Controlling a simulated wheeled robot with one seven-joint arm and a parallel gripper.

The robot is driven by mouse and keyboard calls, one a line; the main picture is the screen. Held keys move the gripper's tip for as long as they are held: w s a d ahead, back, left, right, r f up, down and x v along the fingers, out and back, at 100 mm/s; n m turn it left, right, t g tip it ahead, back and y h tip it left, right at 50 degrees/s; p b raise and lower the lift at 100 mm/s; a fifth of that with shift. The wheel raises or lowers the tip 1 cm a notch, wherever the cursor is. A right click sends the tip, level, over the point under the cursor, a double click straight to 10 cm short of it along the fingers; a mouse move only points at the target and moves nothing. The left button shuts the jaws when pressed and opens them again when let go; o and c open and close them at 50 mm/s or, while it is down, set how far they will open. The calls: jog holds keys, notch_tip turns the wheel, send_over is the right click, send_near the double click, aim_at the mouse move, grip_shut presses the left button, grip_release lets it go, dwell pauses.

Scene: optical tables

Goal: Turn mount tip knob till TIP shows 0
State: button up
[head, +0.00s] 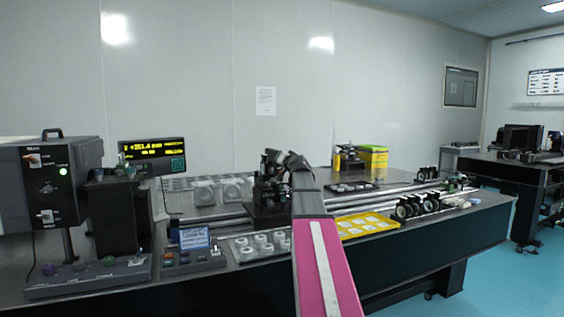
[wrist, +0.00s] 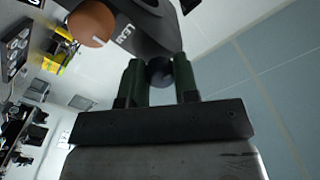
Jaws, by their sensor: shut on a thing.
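In the wrist view my gripper (wrist: 159,78) has its two dark green fingers closed on a dark round knob (wrist: 159,70). The knob sits at a grey mount body (wrist: 130,28) with partly readable lettering. A copper-coloured disc (wrist: 92,23) is beside that body. In the head view the dark mount (head: 267,195) stands on the table behind the end of my arm, and my fingertips cannot be made out there. The display box (head: 152,157) at left shows yellow digits, something like +153.4 on its top line; the small text is too blurred to read surely.
The optical table (head: 470,225) carries a yellow tray (head: 362,226), several dark lens holders (head: 418,205) on rails, and a tray of white parts (head: 262,243). A control box (head: 192,250) and a large dark instrument (head: 50,180) stand at left. Blue floor is clear at right.

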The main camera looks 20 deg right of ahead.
jog(key=shift+f, duration=0.1)
jog(key=o, duration=0.9)
jog(key=shift+o, duration=0.2)
jog(key=shift+s, duration=0.1)
jog(key=s, duration=1)
jog(key=shift+s+d, duration=0.15)
jog(key=shift+s, duration=0.2)
